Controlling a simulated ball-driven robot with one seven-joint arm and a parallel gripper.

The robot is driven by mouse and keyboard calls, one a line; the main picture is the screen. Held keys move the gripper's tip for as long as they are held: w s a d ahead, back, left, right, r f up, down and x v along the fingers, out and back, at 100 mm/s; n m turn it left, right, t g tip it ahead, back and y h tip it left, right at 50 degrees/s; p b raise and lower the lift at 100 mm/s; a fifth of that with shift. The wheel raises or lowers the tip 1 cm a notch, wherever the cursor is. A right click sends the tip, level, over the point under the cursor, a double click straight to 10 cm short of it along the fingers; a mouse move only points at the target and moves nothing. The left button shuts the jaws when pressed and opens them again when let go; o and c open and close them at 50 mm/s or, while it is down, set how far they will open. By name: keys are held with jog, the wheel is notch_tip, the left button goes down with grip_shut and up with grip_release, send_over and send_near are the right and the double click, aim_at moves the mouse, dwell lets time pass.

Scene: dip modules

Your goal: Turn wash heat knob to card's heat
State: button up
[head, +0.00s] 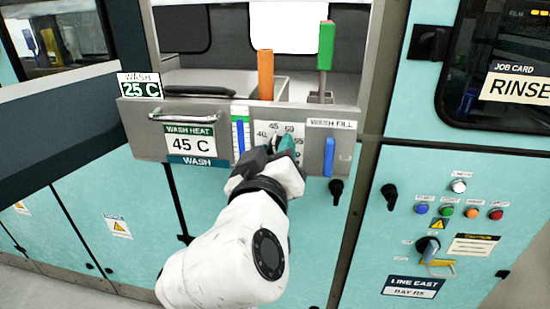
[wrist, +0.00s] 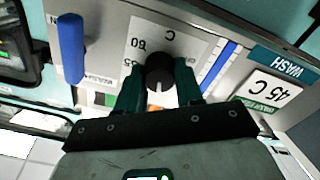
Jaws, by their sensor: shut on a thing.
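The wash heat knob (wrist: 160,72) is a dark round knob on a pale dial plate, between the two green-tipped fingers of my gripper (wrist: 159,86), which is shut on it. Its short white mark shows in the wrist view, pointing down in that picture. In the head view my gripper (head: 282,150) covers most of the knob. The exact number at the mark is hidden by the fingers. The WASH HEAT card (head: 190,143) reads 45 C; it also shows upside down in the wrist view (wrist: 272,92).
A blue-marked gauge (head: 240,137) stands left of the dial and a blue WASH FILL lever (head: 329,157) right of it. A metal handle (head: 182,115) sticks out above the card. Orange (head: 265,75) and green (head: 326,45) uprights stand behind the panel.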

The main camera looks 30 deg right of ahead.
jog(key=shift+a, duration=0.1)
dwell(0.4)
jog(key=o, duration=1)
jog(key=v, duration=1)
jog(key=shift+s+a+b, duration=0.2)
jog(key=shift+s+b, duration=0.1)
jog(key=shift+b, duration=0.1)
